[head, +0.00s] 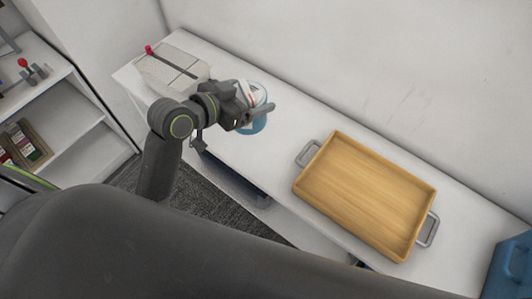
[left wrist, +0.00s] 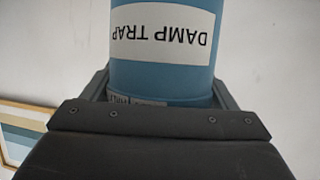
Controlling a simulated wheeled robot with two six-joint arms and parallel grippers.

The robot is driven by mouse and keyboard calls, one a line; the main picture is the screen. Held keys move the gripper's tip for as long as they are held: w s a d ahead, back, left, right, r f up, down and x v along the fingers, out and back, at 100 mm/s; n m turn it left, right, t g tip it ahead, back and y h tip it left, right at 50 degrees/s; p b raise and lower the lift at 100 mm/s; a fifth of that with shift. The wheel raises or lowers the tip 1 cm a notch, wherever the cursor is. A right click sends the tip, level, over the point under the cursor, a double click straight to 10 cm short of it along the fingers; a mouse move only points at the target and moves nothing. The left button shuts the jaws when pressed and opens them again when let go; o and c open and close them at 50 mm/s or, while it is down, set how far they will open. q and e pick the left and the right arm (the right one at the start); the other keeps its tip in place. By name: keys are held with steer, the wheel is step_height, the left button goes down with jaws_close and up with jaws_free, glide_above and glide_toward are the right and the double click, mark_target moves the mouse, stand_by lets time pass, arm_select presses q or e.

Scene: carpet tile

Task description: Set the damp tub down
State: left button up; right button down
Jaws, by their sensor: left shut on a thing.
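The damp tub (left wrist: 163,72) is a blue cylinder with a white label reading DAMP TRAP, upside down in the left wrist view. My left gripper (left wrist: 165,100) is shut on it, with a jaw on either side. In the head view the tub (head: 256,124) shows partly behind my left gripper (head: 255,112), over the left part of the white shelf top (head: 235,153). I cannot tell whether its base touches the surface. My right gripper is not in view.
A wooden tray (head: 365,190) with grey handles lies on the right half of the top. A pale box (head: 172,70) with a red-knobbed item stands at the left end. A blue container (head: 510,268) is at the lower right. A wall runs behind.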

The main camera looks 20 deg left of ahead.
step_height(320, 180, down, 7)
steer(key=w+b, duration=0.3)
steer(key=b, duration=0.6)
arm_select(q)
steer(key=shift+w+d+f+b, duration=0.5)
steer(key=shift+w+f, duration=0.4)
steer(key=shift+f, duration=1.75)
steer(key=shift+w+d+f+b, duration=0.45)
steer(key=shift+w+f+b, duration=0.3)
steer(key=shift+f, duration=1.9)
steer(key=shift+w+d+f+b, duration=0.45)
steer(key=shift+w+f, duration=0.55)
steer(key=shift+f, duration=2.15)
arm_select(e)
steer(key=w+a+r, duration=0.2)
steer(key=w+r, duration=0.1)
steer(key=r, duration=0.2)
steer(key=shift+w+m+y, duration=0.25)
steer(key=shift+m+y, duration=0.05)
arm_select(q)
steer(key=shift+f, duration=0.1)
steer(key=o, duration=1.1)
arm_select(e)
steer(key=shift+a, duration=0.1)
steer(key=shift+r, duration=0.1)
